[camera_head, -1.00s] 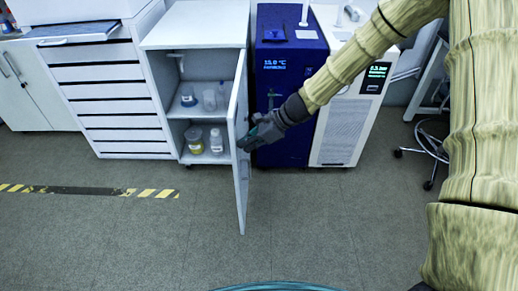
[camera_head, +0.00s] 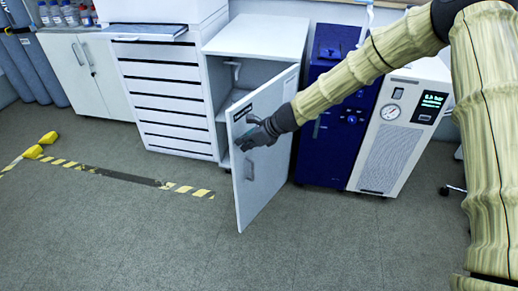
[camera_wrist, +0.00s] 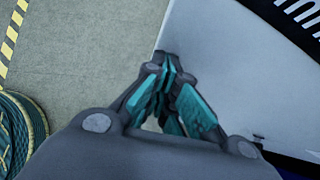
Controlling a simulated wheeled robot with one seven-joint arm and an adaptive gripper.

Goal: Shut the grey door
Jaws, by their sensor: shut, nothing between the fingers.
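The grey door (camera_head: 268,150) of the low cabinet stands partly open, hinged on its right side, with its outer face and a small handle (camera_head: 250,168) showing in the head view. My gripper (camera_head: 242,142) is shut and empty at the upper left part of this outer face, near the free edge. I cannot tell whether it touches the door. In the wrist view, the teal fingers (camera_wrist: 168,68) are together, over the edge of a pale panel (camera_wrist: 235,65) that looks like the door. The cabinet's inside is partly hidden behind the door.
A drawer unit (camera_head: 170,95) stands left of the cabinet (camera_head: 255,37). A blue machine (camera_head: 328,130) and a white machine with a gauge (camera_head: 400,130) stand to the right. The floor in front is clear, with striped tape (camera_head: 130,178) at left.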

